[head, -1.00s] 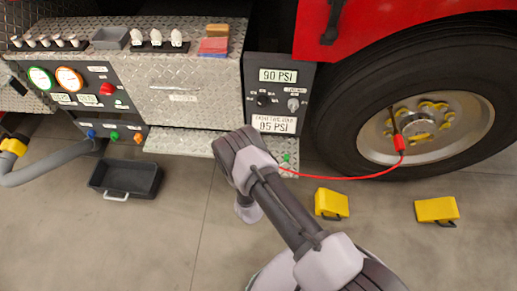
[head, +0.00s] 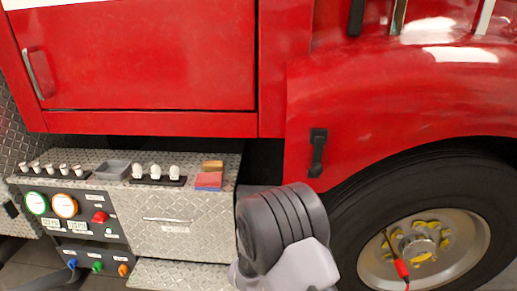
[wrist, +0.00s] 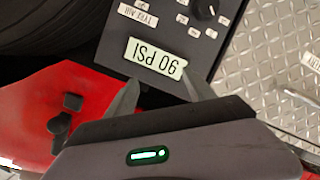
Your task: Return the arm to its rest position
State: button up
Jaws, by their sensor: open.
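My arm (head: 285,230) is folded up in front of the bumper in the head view, with its large dark joint covering the inflator panel. My gripper (wrist: 162,92) shows in the wrist view, its two grey fingers apart with nothing between them. The fingers point toward a dark panel (wrist: 170,25) with a display reading 90 PSI (wrist: 155,59), upside down in this view. The gripper itself is hidden in the head view.
A red fire truck side (head: 130,60) fills the back. The diamond-plate bumper (head: 180,225) carries fittings and sponges. A gauge panel (head: 80,225) is at left. A tire (head: 345,235) stands at right, with a red hose clip (head: 401,268) at its wheel.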

jog(key=s+d+r+m+g+y, duration=0.25)
jog(key=s+r, duration=0.35)
jog(key=r, duration=0.3)
jog(key=s+d+r+m+g+y, duration=0.1)
jog(key=s+d+r+m, duration=0.15)
jog(key=s+r, duration=0.5)
jog(key=s+d+r+m+g, duration=0.1)
jog(key=s+d+m+g, duration=0.1)
jog(key=s, duration=1.1)
jog(key=s+d+r+m+g, duration=0.2)
jog(key=s+m+g, duration=0.1)
jog(key=s, duration=0.9)
jog(key=shift+s+y, duration=0.4)
jog(key=shift+y, duration=0.05)
jog(key=shift+r, duration=0.15)
jog(key=shift+c, duration=0.2)
